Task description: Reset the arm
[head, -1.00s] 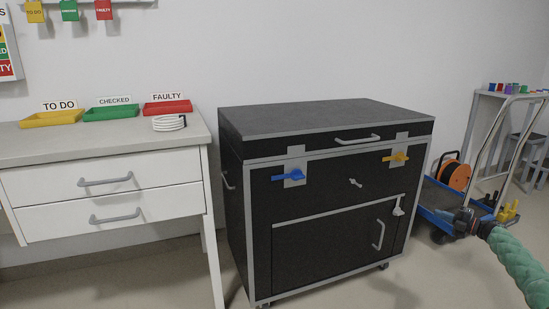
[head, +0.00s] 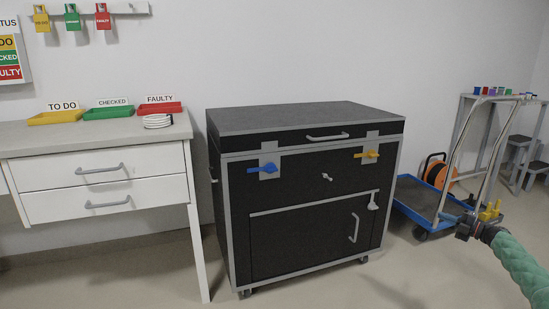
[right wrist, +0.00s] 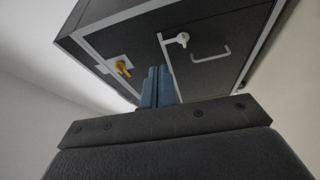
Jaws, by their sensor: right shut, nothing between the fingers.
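My right arm, in a green sleeve, comes in at the lower right of the head view. Its gripper (head: 455,222) is in the air to the right of the black cabinet (head: 290,215), in front of the trolley. In the right wrist view its blue fingers (right wrist: 158,87) are together with nothing between them. Past the fingertips that view shows the cabinet with a yellow latch (right wrist: 123,67), a white latch (right wrist: 180,40) and a door handle. My left gripper is not in view.
A blue trolley (head: 408,208) with a cable reel (head: 436,173) stands right of the cabinet. A white table (head: 95,140) with yellow, green and red trays stands at left. A grey stand (head: 470,110) is at the far right. Floor in front of the cabinet is clear.

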